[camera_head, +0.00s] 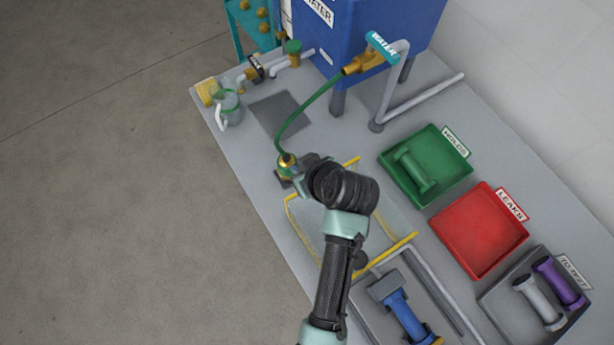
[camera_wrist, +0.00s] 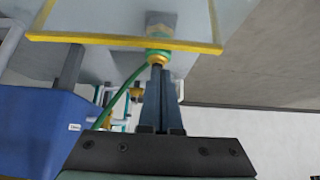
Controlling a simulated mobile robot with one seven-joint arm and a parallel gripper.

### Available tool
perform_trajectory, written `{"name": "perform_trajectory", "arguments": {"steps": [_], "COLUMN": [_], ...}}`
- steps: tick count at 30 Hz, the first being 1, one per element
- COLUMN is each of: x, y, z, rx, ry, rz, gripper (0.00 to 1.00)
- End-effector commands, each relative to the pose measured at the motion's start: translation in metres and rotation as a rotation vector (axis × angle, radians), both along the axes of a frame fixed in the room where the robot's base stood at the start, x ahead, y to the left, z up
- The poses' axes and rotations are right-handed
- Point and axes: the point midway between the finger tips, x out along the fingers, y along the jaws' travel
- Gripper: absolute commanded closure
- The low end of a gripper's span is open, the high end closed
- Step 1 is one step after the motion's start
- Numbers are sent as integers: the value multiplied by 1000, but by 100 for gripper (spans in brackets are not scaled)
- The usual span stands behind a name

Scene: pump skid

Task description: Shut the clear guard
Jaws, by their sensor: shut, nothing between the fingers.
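The clear guard (camera_head: 401,245) is a see-through panel with yellow edges over the bench, partly hidden behind my arm. In the wrist view its yellow edge (camera_wrist: 120,41) crosses the top of the picture, and a grey nut shows through the panel. The frames do not settle how far the guard is tilted. My gripper (camera_wrist: 157,72) is shut and empty. Its fingertips appear close to a brass fitting (camera_wrist: 158,57) on the end of a green hose; contact cannot be told. In the head view this fitting (camera_head: 286,160) stands beside the guard's far end.
A blue water tank (camera_head: 372,30) stands at the back, with the green hose (camera_head: 305,118) running from its valve. Green (camera_head: 440,190), red (camera_head: 480,232) and grey (camera_head: 497,310) trays line the right. A jug (camera_head: 229,107) sits near the left edge. Open floor lies left.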

Motion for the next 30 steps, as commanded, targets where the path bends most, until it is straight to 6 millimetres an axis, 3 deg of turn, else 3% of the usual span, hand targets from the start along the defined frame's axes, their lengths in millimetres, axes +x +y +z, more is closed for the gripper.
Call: {"name": "perform_trajectory", "arguments": {"steps": [3,6,12,30], "x": [9,-8,-22,-30], "y": [8,-5,-16,-21], "z": [-14,-9,-11,-13], "rx": [-1,0,-1,-1], "ry": [2,3,0,1], "rz": [3,-4,-1,-1], "gripper": [100,100,100,100]}}
